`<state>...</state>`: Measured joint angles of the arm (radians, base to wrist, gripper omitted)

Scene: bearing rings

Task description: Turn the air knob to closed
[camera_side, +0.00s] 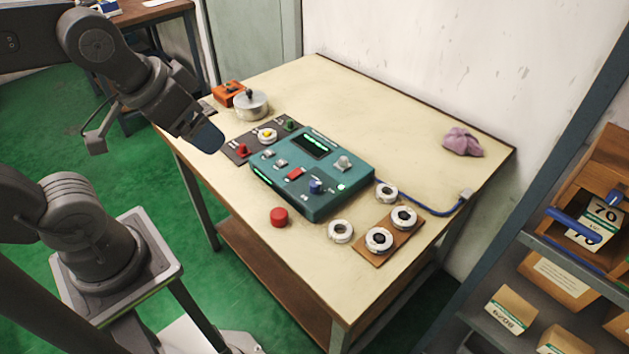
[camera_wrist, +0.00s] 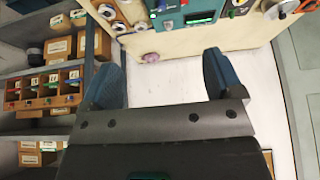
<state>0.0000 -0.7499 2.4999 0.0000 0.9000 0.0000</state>
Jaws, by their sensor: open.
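A teal control box (camera_side: 262,172) sits mid-table in the side view, with a dark display, a blue knob (camera_side: 316,186), a pale grey knob (camera_side: 342,163), a red rocker and small switches. The lettering is too small to read, so I cannot tell which knob is for air or how it is set. Part of the box shows at the top of the wrist view (camera_wrist: 172,20). My gripper (camera_side: 208,138) is above the table's left edge, left of the box and apart from it. In the wrist view my gripper (camera_wrist: 160,78) has its blue fingers wide apart with nothing between them.
Shelves stand right.

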